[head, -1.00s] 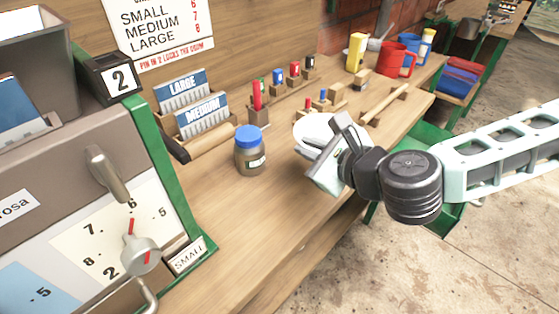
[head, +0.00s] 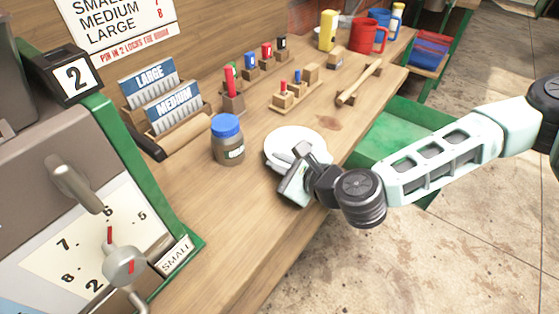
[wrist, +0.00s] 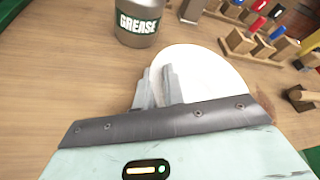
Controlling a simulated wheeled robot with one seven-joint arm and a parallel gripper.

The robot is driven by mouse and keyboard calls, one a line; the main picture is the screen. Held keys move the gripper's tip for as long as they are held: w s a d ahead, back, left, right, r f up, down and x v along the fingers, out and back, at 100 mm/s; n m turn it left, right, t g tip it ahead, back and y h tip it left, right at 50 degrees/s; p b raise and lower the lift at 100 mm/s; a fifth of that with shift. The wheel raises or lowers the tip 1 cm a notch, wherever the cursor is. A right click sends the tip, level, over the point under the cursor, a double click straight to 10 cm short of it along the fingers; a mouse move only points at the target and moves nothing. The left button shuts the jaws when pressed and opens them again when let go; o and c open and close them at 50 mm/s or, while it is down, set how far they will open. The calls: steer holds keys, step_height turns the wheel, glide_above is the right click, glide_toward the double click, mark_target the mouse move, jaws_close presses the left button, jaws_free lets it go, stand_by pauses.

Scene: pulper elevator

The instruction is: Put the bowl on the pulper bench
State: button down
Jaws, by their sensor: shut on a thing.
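The white bowl (head: 296,142) is at the front part of the wooden pulper bench (head: 225,215), right of the grease jar. It also shows in the wrist view (wrist: 205,70) just beyond my fingers. My gripper (head: 300,158) is over the bowl's near side, its fingers (wrist: 157,88) close together on the bowl's near rim. The bowl looks level and at or very near the bench top; I cannot tell whether it touches. My gripper hides its near edge in the head view.
A grease jar with a blue lid (head: 228,140) stands close left of the bowl. Wooden blocks with coloured pegs (head: 290,95) and a mallet (head: 358,82) lie behind. The grey machine with a dial (head: 125,265) is at left. Bare bench lies in front of the jar.

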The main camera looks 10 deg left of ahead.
steer(key=c, duration=1.5)
jaws_free()
steer(key=shift+o, duration=0.2)
steer(key=shift+d, duration=0.1)
steer(key=v, duration=0.6)
steer(key=p+v, duration=0.1)
steer(key=v, duration=0.2)
steer(key=shift+s+d+r, duration=0.15)
steer(key=shift+d+r, duration=0.1)
steer(key=shift+r, duration=0.2)
steer(key=shift+s+d+r+p, duration=0.1)
steer(key=shift+s+d+p, duration=0.65)
steer(key=shift+p, duration=1.15)
steer(key=shift+w+d, duration=0.1)
